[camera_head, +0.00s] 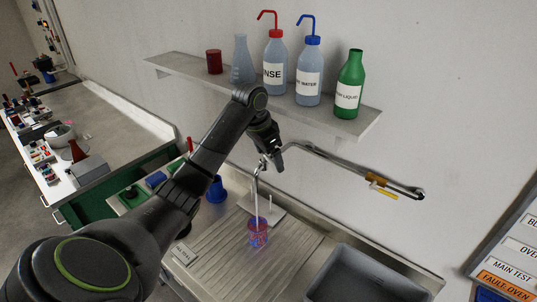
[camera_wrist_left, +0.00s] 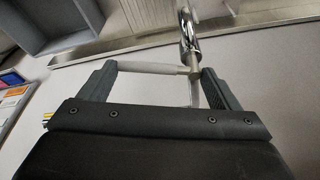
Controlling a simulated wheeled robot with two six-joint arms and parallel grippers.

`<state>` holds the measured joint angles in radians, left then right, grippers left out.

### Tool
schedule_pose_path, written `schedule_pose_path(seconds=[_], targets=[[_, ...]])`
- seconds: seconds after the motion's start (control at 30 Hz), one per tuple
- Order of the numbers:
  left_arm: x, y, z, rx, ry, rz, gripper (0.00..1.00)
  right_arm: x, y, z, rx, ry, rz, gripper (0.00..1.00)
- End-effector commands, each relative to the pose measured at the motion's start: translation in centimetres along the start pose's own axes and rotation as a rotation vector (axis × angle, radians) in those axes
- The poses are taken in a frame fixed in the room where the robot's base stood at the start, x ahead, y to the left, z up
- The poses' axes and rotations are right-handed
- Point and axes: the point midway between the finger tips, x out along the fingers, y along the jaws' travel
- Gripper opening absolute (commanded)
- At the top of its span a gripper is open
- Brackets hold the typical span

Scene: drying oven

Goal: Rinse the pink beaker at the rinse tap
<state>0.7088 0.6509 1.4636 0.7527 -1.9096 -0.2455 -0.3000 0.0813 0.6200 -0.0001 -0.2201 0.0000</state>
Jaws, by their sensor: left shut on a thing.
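The pink beaker (camera_head: 258,238) stands upright on the ribbed draining board beside the sink, with blue and pink tints showing in it. The rinse tap (camera_head: 330,158) is a long metal pipe from the wall, its outlet end above the beaker. A thin pale stream runs from the outlet down to the beaker. My left gripper (camera_head: 275,160) is at the outlet end of the tap. In the left wrist view my left gripper (camera_wrist_left: 158,68) has a pale bar of the tap between its fingers, below a chrome cylinder (camera_wrist_left: 188,38). My right gripper is not in view.
A wall shelf (camera_head: 190,70) above holds a red cup, a flask, two wash bottles and a green bottle. The grey sink basin (camera_head: 365,278) is at the right. A blue cup (camera_head: 216,190) stands left of the draining board (camera_head: 215,255).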

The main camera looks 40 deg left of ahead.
Motion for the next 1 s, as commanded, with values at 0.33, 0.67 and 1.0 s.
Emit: schedule_pose_path(seconds=[0.33,0.67,1.0], targets=[[0.1,0.1,-0.6,-0.128,0.002,-0.036,0.62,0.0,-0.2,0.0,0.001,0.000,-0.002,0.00],[0.3,0.0,-1.2,-0.292,0.001,-0.082,0.62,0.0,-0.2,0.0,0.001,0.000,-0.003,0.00],[0.3,0.0,-1.2,-0.289,0.001,-0.081,1.00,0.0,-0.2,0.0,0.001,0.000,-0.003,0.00]])
